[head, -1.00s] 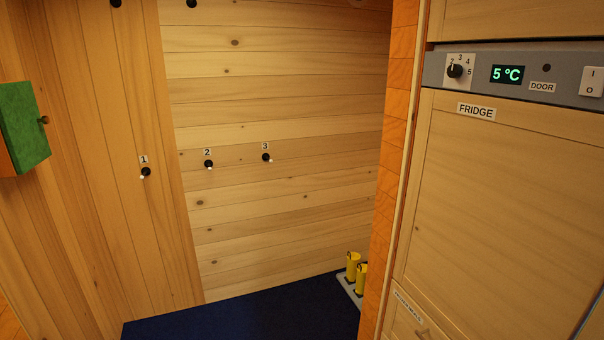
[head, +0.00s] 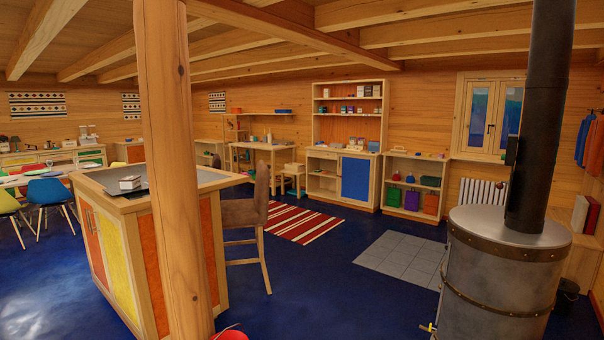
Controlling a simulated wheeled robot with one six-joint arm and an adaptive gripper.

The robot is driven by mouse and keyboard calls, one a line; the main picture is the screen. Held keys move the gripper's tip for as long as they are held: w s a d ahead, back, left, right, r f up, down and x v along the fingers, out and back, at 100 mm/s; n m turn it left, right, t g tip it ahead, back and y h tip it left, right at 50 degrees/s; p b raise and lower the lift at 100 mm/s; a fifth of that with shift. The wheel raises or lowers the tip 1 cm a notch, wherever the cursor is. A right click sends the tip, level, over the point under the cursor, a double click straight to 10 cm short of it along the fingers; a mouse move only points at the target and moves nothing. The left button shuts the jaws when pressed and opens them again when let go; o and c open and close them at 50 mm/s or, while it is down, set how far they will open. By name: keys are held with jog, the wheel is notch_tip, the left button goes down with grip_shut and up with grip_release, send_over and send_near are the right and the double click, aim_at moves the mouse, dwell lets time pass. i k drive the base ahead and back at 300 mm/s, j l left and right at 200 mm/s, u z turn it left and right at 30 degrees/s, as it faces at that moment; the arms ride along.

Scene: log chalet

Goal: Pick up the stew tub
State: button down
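I cannot make out a stew tub in the head view. My gripper is not in view. A small pale box (head: 130,182) lies on the dark top of the island counter (head: 215,176). Small boxes and jars stand on the shelves of a tall wooden cabinet (head: 347,127) at the far wall, too small to tell what they are.
A wooden post (head: 172,150) stands close in front, partly hiding the island. A metal stove (head: 500,270) stands at the right. A chair (head: 247,222) is beside the island. Blue floor (head: 345,290) is clear between island and stove. A red bucket (head: 230,335) shows at the bottom edge.

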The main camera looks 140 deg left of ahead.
aim_at(128, 182)
jog(key=u, duration=5.3)
